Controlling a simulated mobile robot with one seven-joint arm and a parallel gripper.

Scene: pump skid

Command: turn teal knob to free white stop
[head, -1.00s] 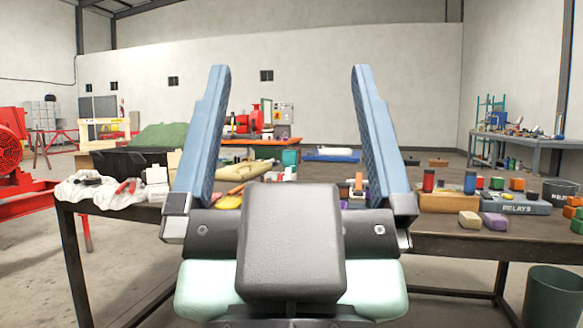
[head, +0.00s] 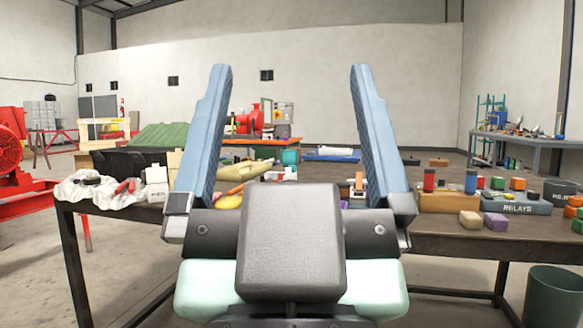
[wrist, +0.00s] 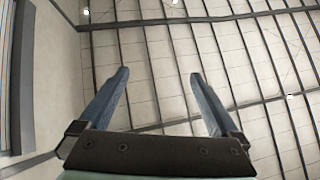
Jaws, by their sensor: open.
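My gripper (head: 287,135) is raised upright in front of the head camera, its two blue fingers wide apart and nothing between them. In the wrist view my gripper (wrist: 158,80) points up at the roof, also empty. I cannot make out a teal knob or a white stop for certain in either view. A small teal object (head: 290,157) shows between the fingers, too far off to tell what it is. My gripper and arm hide the middle of the near table.
A dark table (head: 450,245) spans the front, with a white cloth (head: 95,190) at its left and a relay box (head: 517,205) at its right. Red machinery (head: 12,150) stands at far left. A green bin (head: 555,295) stands on the floor at right.

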